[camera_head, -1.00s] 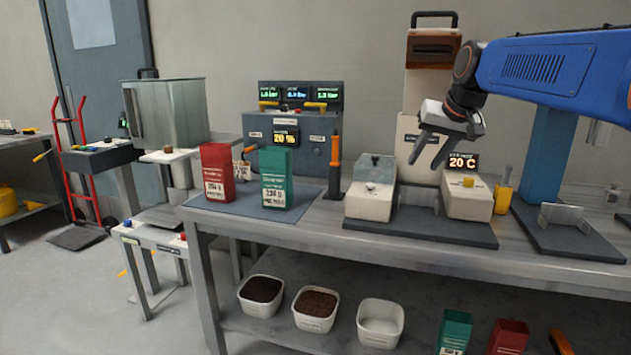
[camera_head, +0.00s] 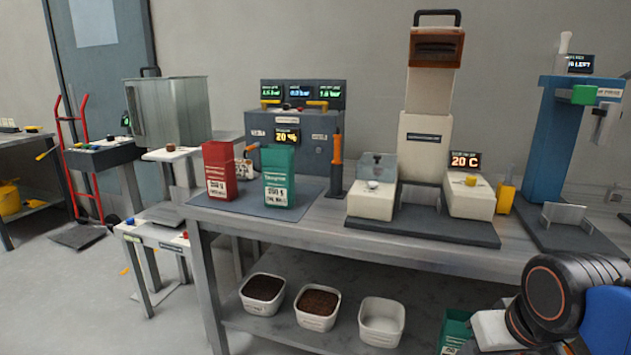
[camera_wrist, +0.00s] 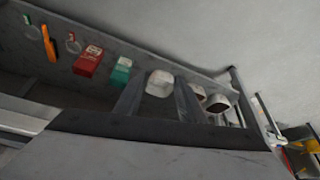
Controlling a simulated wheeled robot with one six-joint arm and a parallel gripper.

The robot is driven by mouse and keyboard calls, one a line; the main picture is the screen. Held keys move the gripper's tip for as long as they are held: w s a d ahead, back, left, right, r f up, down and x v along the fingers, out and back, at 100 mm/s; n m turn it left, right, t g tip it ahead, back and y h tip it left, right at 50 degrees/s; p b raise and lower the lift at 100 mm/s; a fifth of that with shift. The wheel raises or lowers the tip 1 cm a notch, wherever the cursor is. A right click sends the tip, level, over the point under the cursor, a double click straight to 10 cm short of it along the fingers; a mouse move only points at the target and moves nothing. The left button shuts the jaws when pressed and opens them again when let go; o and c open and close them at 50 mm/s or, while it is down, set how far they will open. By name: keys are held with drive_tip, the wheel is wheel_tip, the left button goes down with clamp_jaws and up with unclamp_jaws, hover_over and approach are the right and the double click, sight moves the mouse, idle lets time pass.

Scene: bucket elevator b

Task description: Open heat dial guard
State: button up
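A sealing machine (camera_head: 425,145) stands on the bench, with a white box on each side of its column. The left box (camera_head: 370,204) has a raised, clear-grey flap (camera_head: 378,166), which looks like the guard, tilted up behind a small pale knob (camera_head: 372,184). The right box (camera_head: 468,200) carries a yellow knob (camera_head: 470,180) below a "20 C" display (camera_head: 465,160). My gripper (camera_wrist: 160,82) is open and empty in the wrist view, its two fingers apart, facing the lower shelf. In the head view my wrist is low at the right, away from the machine; the fingertips are not visible there.
A red packet (camera_head: 219,172) and a green packet (camera_head: 279,177) stand on the bench left of the machine. White tubs (camera_head: 381,322) sit on the lower shelf. A blue press (camera_head: 572,135) stands at right. The space before the machine is clear.

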drive_tip(key=s+f, duration=0.1)
drive_tip(key=t+y, duration=0.1)
drive_tip(key=t, duration=1.2)
approach(379, 157)
drive_tip(key=shift+n, duration=0.4)
drive_tip(key=w, duration=1.1)
drive_tip(key=shift+a, duration=0.4)
drive_tip(key=shift+c, duration=0.2)
clamp_jaws()
